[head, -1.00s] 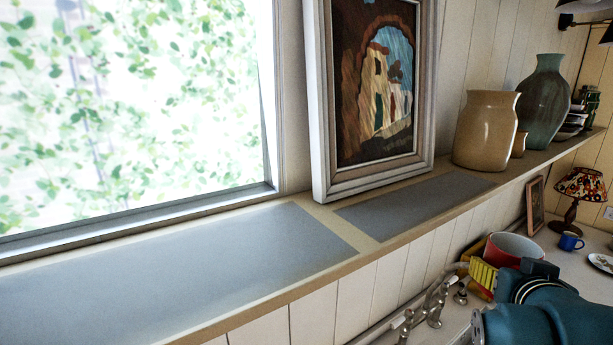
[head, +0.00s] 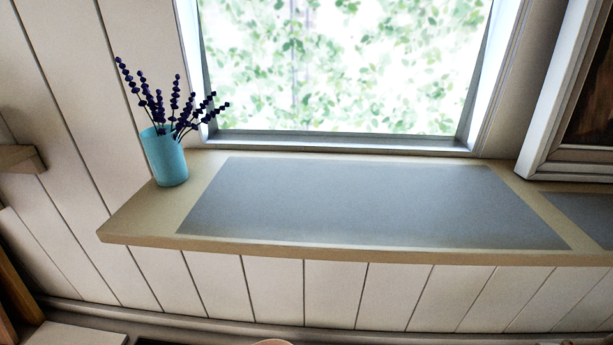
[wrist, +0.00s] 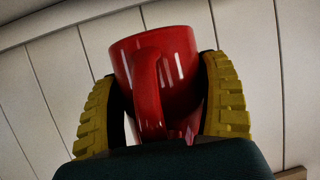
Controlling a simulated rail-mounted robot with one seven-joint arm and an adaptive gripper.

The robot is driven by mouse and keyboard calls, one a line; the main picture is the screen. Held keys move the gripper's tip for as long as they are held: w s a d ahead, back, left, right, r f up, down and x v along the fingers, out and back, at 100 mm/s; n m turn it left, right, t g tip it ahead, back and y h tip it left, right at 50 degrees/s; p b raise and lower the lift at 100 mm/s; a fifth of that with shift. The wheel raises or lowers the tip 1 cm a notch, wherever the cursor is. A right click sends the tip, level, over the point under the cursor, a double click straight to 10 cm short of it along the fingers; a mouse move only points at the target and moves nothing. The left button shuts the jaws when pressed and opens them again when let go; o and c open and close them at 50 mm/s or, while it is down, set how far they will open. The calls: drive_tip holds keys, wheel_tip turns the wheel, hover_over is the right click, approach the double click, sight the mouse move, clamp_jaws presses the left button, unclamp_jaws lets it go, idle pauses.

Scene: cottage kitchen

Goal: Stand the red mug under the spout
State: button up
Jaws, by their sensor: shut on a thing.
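The red mug (wrist: 180,65) is in the wrist view, its handle facing the camera. My gripper (wrist: 163,80) is shut on it, with one yellow ribbed finger on each side of the mug. The mug looks tilted in this view, which is itself slanted; I cannot tell whether it is upright. White panelled wall shows behind it, with no support visible under it. My gripper and the mug do not show in the head view now. No spout is visible in either current view.
The head view shows a wooden ledge (head: 140,222) with a grey inset panel (head: 370,205) below a window. A blue vase (head: 166,158) of purple flowers stands at its left end. A picture frame (head: 565,95) stands at the right. The grey panel is clear.

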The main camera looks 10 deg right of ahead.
drive_tip(key=s+a+f+n+y, duration=0.2)
drive_tip(key=s+a+f, duration=0.45)
drive_tip(key=a, duration=0.25)
drive_tip(key=w+a+r+p, duration=0.4)
drive_tip(key=a+r, duration=0.3)
drive_tip(key=r, duration=0.2)
drive_tip(key=shift+w+r+p, duration=0.3)
drive_tip(key=shift+r+p, duration=0.1)
drive_tip(key=shift+p, duration=0.4)
drive_tip(key=shift+a, duration=0.1)
